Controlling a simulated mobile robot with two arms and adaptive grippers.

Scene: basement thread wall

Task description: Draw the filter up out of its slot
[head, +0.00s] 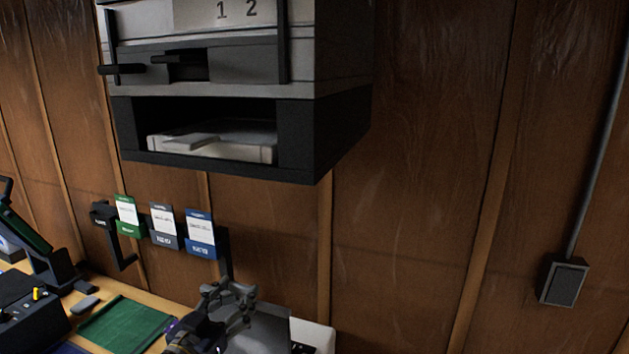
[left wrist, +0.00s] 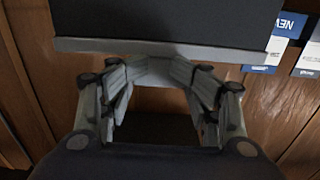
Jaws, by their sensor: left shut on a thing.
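My left gripper (head: 228,302) is low in the head view, in front of the wood wall. It is shut on the grey rim of a dark flat panel, which looks like the filter (left wrist: 165,22). In the left wrist view the fingers (left wrist: 151,66) meet at the middle of that rim. A grey panel (head: 268,330) beside the gripper in the head view seems to be the same filter. Its slot and lower part are hidden or out of frame, so I cannot tell how deep it sits. My right gripper is not in view.
A wall cabinet (head: 345,115) with an open bay hangs above the gripper. Several hanging cards, including a blue one (head: 200,234), are to the left. A white unit (head: 313,336) stands to the right. A green mat (head: 122,325) lies on the bench.

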